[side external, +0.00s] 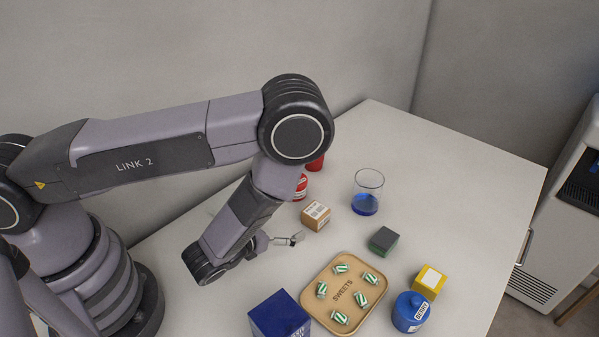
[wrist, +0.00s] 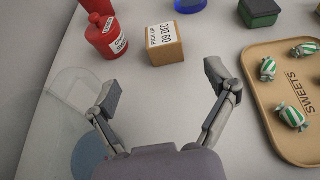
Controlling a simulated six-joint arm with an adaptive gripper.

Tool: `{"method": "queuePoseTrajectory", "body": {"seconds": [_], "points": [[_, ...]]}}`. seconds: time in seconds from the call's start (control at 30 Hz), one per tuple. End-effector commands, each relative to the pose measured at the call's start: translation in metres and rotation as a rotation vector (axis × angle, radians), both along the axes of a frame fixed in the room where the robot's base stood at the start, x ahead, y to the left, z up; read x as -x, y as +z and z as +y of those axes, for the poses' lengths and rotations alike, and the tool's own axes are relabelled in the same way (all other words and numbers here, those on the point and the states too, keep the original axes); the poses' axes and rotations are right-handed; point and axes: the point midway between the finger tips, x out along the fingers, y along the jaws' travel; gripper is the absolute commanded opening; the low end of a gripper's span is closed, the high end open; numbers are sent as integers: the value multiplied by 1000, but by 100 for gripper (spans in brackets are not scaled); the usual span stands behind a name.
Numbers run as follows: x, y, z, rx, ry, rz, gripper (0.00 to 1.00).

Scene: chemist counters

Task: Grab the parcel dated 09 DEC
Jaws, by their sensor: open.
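The parcel dated 09 DEC (wrist: 165,47) is a small brown box with a white label reading "PICK UP 09 DEC" in the wrist view. It stands on the white counter, ahead of and between my fingertips, and touches neither. In the side external view the parcel (side external: 316,216) sits just beyond my gripper (side external: 290,239). In the wrist view my gripper (wrist: 160,85) has its two fingers spread wide, with nothing between them.
A red labelled jar (wrist: 106,37) stands just left of the parcel. A tan sweets tray (wrist: 270,111) lies to the right. A glass beaker with blue liquid (side external: 365,205), a dark green box (side external: 383,241), a yellow box (side external: 430,281), a blue jar (side external: 409,313) and a blue box (side external: 279,317) stand around.

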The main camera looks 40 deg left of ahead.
Motion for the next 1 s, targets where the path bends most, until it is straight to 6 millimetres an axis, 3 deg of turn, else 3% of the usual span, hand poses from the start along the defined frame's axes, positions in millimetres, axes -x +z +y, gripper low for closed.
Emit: {"method": "queuePoseTrajectory", "body": {"seconds": [0.13,0.5,0.73,1.0], "points": [[-3,-12,2,-8,-12,14,85],[-66,-37,4,-8,-10,12,85],[-83,-43,3,-9,-11,12,85],[-119,-57,1,-11,-10,13,85]]}}
